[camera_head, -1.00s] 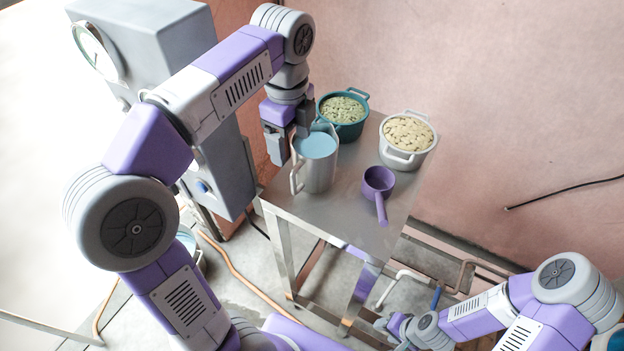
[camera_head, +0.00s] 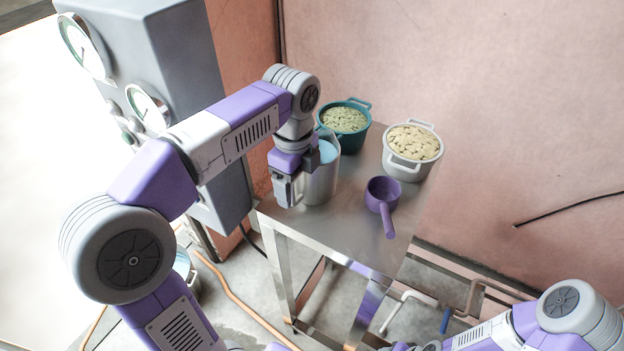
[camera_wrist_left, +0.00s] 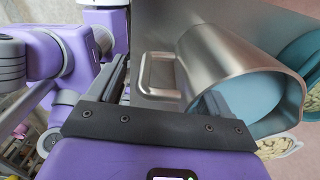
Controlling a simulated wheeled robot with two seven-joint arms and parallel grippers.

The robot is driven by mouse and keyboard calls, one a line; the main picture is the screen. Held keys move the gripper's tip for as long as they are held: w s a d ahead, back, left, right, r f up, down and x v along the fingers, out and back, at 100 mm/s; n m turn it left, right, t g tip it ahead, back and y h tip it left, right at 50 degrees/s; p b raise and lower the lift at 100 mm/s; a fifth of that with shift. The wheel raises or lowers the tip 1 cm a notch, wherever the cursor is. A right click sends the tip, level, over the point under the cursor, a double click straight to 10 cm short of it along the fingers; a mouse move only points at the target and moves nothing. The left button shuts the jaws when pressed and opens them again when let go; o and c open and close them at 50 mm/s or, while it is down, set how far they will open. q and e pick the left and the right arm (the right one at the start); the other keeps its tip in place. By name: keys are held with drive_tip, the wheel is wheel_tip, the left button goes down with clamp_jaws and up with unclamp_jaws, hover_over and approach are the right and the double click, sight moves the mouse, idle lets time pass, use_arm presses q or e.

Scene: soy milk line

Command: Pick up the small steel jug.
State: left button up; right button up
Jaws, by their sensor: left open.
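The small steel jug (camera_head: 322,186) stands upright on the steel table, with a pale blue surface inside its mouth. My left gripper (camera_head: 297,188) is at the jug's left side in the head view and covers its handle there. In the left wrist view the jug (camera_wrist_left: 215,62) shows with its loop handle (camera_wrist_left: 146,74) toward the left. The open fingers of my left gripper (camera_wrist_left: 167,82) lie either side of the handle in that picture, one overlapping the jug's body. Whether they touch it I cannot tell. Only part of my right arm shows; its fingertips are out of frame.
On the table (camera_head: 350,228) are a teal pot (camera_head: 355,145) behind the jug, a white pot (camera_head: 407,169) at the back right and a purple ladle (camera_head: 383,192) to the jug's right. A grey machine with gauges (camera_head: 165,55) stands at the left.

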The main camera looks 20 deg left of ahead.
use_arm(q)
drive_tip(key=shift+r, duration=0.1)
drive_tip(key=shift+c, duration=0.3)
clamp_jaws()
drive_tip(key=shift+r, duration=0.15)
